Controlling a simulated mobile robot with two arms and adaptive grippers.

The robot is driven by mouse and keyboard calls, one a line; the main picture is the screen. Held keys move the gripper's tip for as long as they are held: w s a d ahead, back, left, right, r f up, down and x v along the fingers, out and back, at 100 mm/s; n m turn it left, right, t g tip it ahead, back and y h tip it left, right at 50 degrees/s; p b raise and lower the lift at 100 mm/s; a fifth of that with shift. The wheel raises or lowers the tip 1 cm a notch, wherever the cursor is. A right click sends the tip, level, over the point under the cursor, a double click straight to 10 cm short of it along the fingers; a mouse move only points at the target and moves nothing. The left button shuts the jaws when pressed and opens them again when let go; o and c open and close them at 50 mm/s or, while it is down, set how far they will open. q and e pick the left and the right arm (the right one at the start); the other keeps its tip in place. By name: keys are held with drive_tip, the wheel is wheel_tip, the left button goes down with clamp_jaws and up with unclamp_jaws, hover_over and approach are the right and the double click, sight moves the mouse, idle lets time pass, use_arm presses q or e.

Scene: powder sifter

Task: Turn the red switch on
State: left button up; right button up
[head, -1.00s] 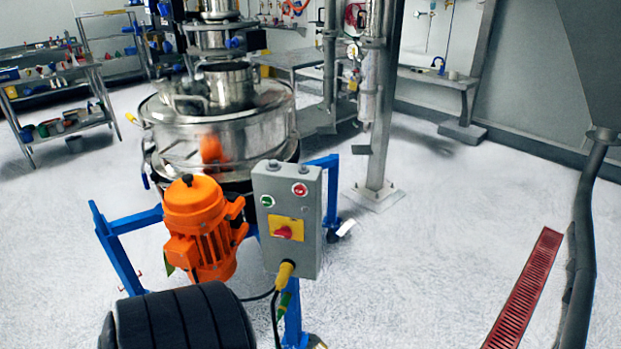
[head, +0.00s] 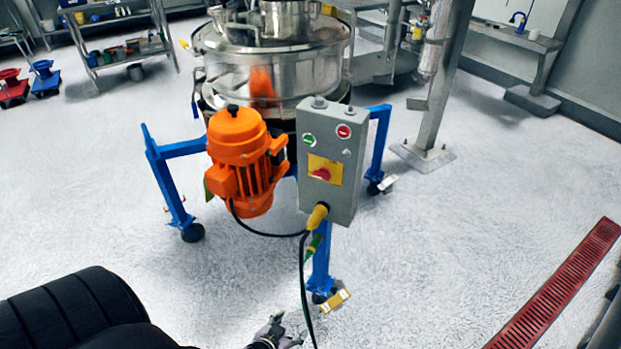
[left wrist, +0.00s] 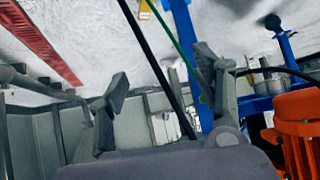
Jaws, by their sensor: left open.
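The red switch (head: 322,174) is a rotary knob on a yellow plate, low on the front of the grey control box (head: 341,190). A green button (head: 309,139) and a red button (head: 344,131) sit above it. My left gripper (head: 278,334) is at the bottom edge of the head view, below and left of the box, apart from it. In the left wrist view its two fingers (left wrist: 162,78) are spread with nothing held, a dark cable showing between them. The switch cannot be made out there. My right gripper is not in view.
An orange motor (head: 240,165) stands left of the box, in front of the steel sifter (head: 275,65). Blue frame legs (head: 320,268) and a hanging black cable (head: 302,280) are below. A red floor grate (head: 555,285) lies at right. The floor around is mostly clear.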

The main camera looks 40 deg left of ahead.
use_arm(q)
drive_tip(key=w+a+r+t+y, duration=0.1)
drive_tip(key=w+a+r+t, duration=0.15)
drive_tip(key=r, duration=0.45)
drive_tip(key=w+a+r+t, duration=0.15)
drive_tip(key=w+r, duration=0.25)
drive_tip(key=r, duration=0.4)
drive_tip(key=n+t+b, duration=0.1)
drive_tip(key=t, duration=0.3)
approach(320, 178)
drive_tip(key=shift+y, duration=0.3)
drive_tip(key=w, duration=0.6)
drive_tip(key=w+a, duration=0.1)
drive_tip(key=w, duration=0.2)
drive_tip(key=shift+w+f+p, duration=0.1)
drive_tip(key=shift+w+p, duration=0.05)
drive_tip(key=shift+p, duration=0.15)
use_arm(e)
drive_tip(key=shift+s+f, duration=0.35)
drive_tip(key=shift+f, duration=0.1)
use_arm(q)
drive_tip(key=shift+c, duration=0.2)
drive_tip(key=c, duration=1.1)
drive_tip(key=shift+c, duration=0.2)
